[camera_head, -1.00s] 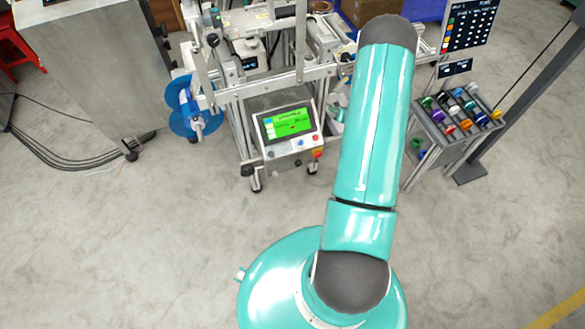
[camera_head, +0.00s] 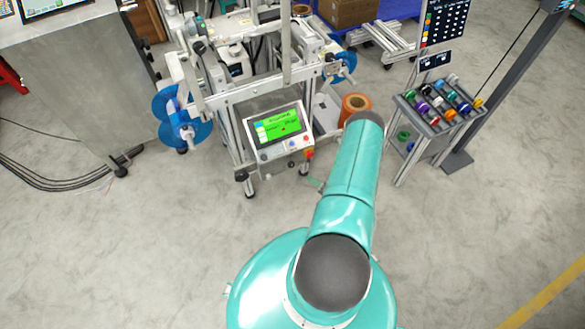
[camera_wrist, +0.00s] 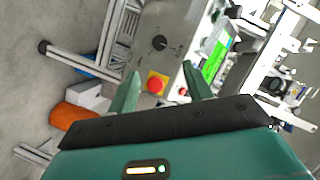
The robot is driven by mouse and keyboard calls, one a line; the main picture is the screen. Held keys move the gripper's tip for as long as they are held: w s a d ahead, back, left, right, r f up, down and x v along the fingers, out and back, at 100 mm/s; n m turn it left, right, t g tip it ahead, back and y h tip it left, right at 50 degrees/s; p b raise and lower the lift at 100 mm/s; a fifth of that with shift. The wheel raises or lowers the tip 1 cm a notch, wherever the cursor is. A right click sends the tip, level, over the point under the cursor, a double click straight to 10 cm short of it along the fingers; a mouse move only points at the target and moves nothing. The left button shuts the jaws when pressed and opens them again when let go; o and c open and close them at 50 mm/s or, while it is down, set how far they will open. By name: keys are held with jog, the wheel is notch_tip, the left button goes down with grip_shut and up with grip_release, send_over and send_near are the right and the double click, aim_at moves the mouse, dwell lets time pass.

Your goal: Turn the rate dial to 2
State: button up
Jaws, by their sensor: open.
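The rate dial appears to be the black round knob (camera_wrist: 159,43) on a grey panel face (camera_wrist: 185,17) in the wrist view. Small marks surround it, too small to read, so its setting cannot be told. My gripper (camera_wrist: 160,70) is open and empty, its two green fingers apart, with the knob beyond the gap between the fingertips. A red button on a yellow base (camera_wrist: 156,82) shows between the fingers, below the knob. In the head view my arm hides the gripper, and I cannot make out the dial there.
A green screen (camera_head: 280,127) sits on the machine's front; it shows in the wrist view right of the fingers (camera_wrist: 216,58). An orange roll (camera_head: 355,107) stands right of the machine. A rack of coloured spools (camera_head: 440,105) stands farther right. The floor in front is clear.

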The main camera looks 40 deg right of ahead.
aim_at(292, 165)
jog(key=x, duration=1.2)
jog(key=shift+c, duration=0.2)
jog(key=c, duration=0.9)
